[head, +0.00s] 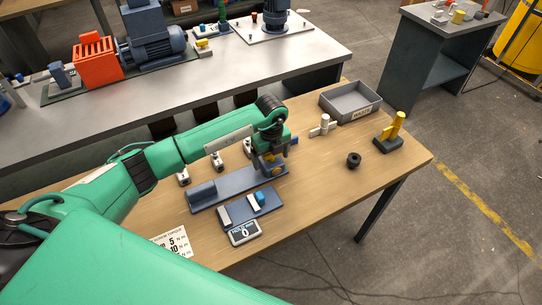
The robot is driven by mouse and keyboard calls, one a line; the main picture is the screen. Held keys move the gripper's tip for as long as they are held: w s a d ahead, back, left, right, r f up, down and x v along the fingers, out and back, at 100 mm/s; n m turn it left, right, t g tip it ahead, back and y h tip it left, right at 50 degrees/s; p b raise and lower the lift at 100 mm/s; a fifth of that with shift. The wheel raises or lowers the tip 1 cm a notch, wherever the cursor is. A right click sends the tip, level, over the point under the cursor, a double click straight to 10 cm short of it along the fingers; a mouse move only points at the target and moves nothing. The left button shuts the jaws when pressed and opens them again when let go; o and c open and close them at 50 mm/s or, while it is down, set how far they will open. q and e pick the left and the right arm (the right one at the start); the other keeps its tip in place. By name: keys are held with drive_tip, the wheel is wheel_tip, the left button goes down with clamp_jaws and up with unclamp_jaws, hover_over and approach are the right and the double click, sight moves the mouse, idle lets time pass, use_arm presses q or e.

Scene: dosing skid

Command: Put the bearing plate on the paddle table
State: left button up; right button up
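My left gripper (272,165) reaches down over the right end of a long blue-grey plate (240,186) on the wooden table (318,205). The plate carries a grey cylinder block (201,193) at its left end. My wrist covers the plate's far right part, and a yellow-orange piece shows by the fingers. I cannot tell whether the fingers are open or grip anything. I cannot tell for sure which part is the bearing plate or which surface is the paddle table. My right gripper is not in view.
A grey bin (350,101), a black ring (354,160) and a yellow-handled block (389,137) stand to the right. A grey bench (240,75) with motors is behind.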

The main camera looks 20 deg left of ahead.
use_arm(q)
drive_tip(key=shift+r, duration=0.1)
drive_tip(key=shift+r, duration=0.25)
wheel_tip(320, 180, up, 12)
drive_tip(key=shift+f+b, duration=0.25)
drive_tip(key=shift+b, duration=0.9)
